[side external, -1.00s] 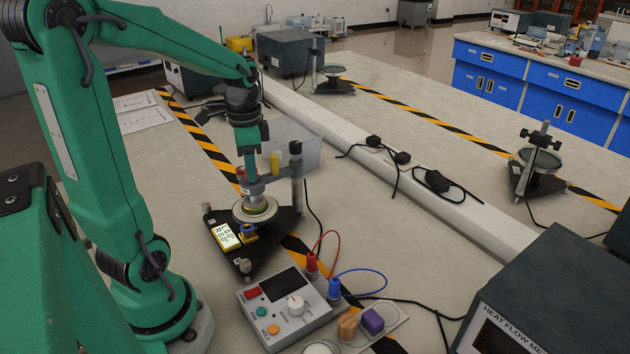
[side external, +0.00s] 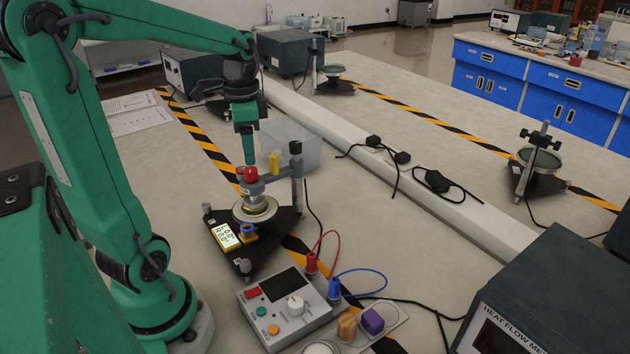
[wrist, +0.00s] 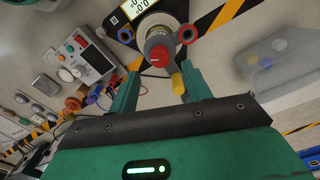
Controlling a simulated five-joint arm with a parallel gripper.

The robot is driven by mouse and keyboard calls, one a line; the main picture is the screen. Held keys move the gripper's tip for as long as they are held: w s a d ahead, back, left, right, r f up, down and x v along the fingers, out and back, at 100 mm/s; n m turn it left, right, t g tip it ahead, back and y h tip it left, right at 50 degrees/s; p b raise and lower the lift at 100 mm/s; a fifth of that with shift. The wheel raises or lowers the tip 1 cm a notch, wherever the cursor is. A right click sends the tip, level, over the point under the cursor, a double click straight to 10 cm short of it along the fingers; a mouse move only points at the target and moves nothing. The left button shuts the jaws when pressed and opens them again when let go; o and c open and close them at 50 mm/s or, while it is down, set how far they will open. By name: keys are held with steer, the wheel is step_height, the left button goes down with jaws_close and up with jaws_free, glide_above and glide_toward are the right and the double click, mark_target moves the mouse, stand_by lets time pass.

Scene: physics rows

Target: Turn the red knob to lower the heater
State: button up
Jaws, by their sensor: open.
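The red knob (side external: 250,174) sits on top of the heater stand's arm, above a round stacked disc (side external: 255,209) on a black triangular base (side external: 272,232). In the wrist view the knob (wrist: 159,53) shows from above, with a white mark on it. My gripper (side external: 248,160) is directly above the knob, pointing down. In the wrist view its two fingers (wrist: 163,82) are apart with nothing between them, and the knob lies ahead of them. A yellow-topped part (side external: 274,163) stands on the stand's arm beside the knob.
A vertical post (side external: 297,187) rises right of the knob. A clear bin (side external: 296,146) stands behind. A control box (side external: 289,306) with red and blue leads is in front. A lit display (side external: 226,236) sits on the base. A white rail (side external: 440,205) crosses the table.

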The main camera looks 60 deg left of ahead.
mark_target(252, 171)
steer(key=shift+r, duration=1.45)
steer(key=shift+d, duration=0.4)
steer(key=s+d+n+t, duration=0.2)
steer(key=d, duration=0.5)
steer(key=s+d+n+t, duration=0.2)
steer(key=d+t, duration=0.1)
steer(key=d, duration=0.4)
steer(key=shift+s+f+t, duration=0.3)
steer(key=shift+f, duration=0.15)
steer(key=shift+d, duration=0.1)
